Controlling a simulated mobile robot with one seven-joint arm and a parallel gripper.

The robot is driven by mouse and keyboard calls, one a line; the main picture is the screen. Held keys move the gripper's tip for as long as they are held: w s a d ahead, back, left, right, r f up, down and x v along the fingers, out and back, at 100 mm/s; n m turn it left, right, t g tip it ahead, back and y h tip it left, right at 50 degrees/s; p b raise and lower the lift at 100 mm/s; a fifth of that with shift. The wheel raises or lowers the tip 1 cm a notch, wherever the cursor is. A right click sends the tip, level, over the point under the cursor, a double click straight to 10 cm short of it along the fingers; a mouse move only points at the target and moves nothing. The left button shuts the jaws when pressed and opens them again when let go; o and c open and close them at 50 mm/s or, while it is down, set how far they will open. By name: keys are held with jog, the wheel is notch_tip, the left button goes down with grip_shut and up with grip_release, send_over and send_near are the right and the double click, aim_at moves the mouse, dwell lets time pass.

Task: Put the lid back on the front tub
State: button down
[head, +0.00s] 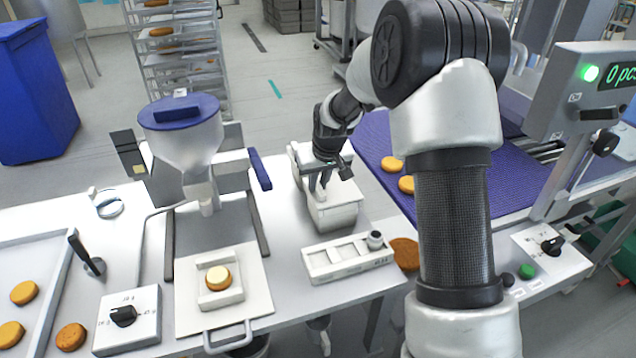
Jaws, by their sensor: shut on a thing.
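A white tub (334,217) stands on the bench near the middle, behind a slotted white block. My gripper (325,184) points down over this tub and is shut on a small part of the white lid (345,194). The lid lies over the tub's top or just above it; I cannot tell whether it is fully seated. My fingers and wrist hide part of the lid and what stands behind it, where a further white edge shows.
The slotted white block (345,262) with a small dark-topped weight sits in front of the tub. The blue-topped hopper (180,120) stands to the left, above a white sliding plate (255,305). A purple conveyor (385,145) with orange rounds runs on the right.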

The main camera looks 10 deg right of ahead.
jog(key=shift+f, duration=0.25)
jog(key=c, duration=1.2)
grip_release()
jog(key=shift+o, duration=0.2)
jog(key=shift+r, duration=0.1)
jog(key=shift+r+p, duration=1.85)
jog(key=shift+r, duration=1.6)
